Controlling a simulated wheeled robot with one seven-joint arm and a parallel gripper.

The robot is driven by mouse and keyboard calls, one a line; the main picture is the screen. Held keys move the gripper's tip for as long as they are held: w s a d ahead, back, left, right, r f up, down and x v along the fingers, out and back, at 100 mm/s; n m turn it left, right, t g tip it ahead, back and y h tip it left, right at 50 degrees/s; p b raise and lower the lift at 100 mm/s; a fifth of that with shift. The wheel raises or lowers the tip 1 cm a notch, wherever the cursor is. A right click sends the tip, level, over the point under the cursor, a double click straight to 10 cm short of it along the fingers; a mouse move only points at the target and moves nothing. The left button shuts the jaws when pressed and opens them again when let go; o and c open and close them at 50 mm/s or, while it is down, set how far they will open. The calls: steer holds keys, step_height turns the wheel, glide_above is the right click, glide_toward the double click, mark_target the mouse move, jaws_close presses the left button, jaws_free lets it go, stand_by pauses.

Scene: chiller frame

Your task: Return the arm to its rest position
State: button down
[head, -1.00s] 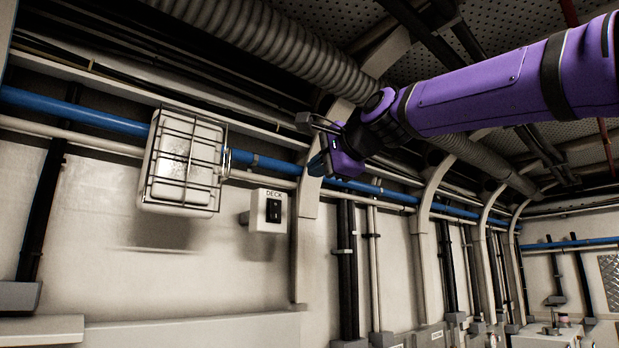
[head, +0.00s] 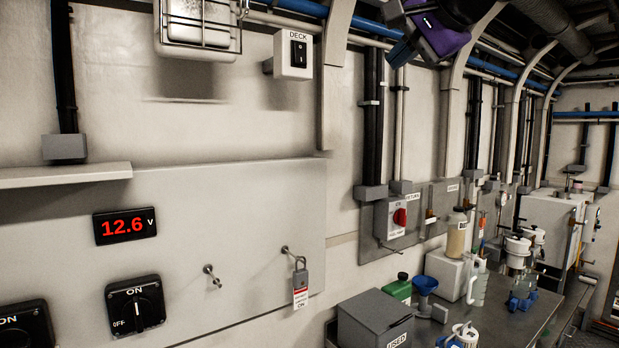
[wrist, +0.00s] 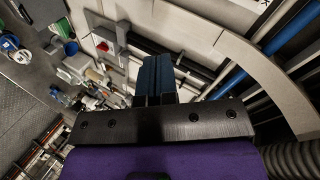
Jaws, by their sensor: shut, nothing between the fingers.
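My gripper (head: 401,54) shows at the top of the head view, with purple housing and blue fingers. It is in front of the upper wall, right of the white DECK switch box (head: 293,54). The fingers are shut and empty; in the wrist view the blue fingertips (wrist: 155,72) lie together. Most of my arm is out of the head view, above its top edge.
A bench (head: 540,318) at lower right holds bottles, a blue funnel (head: 425,285) and a grey USED box (head: 375,322). A wall panel has a 12.6 V display (head: 125,226) and a padlock (head: 300,277). A blue pipe (head: 495,53) runs along the upper wall.

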steer(key=s+d+f+n+g+h, duration=0.2)
steer(key=s+d+f, duration=0.3)
steer(key=f, duration=0.5)
steer(key=s+d+f+n+g+h, duration=0.2)
steer(key=s+d+f, duration=0.3)
steer(key=s+f, duration=0.4)
steer(key=s+d+f+n+g+h, duration=0.1)
steer(key=s+d+f+n, duration=0.3)
steer(key=s+f, duration=0.4)
step_height(320, 180, down, 5)
steer(key=shift+d+r+g+h, duration=0.15)
steer(key=shift+d+g+h, duration=0.25)
steer(key=shift+d+g, duration=0.3)
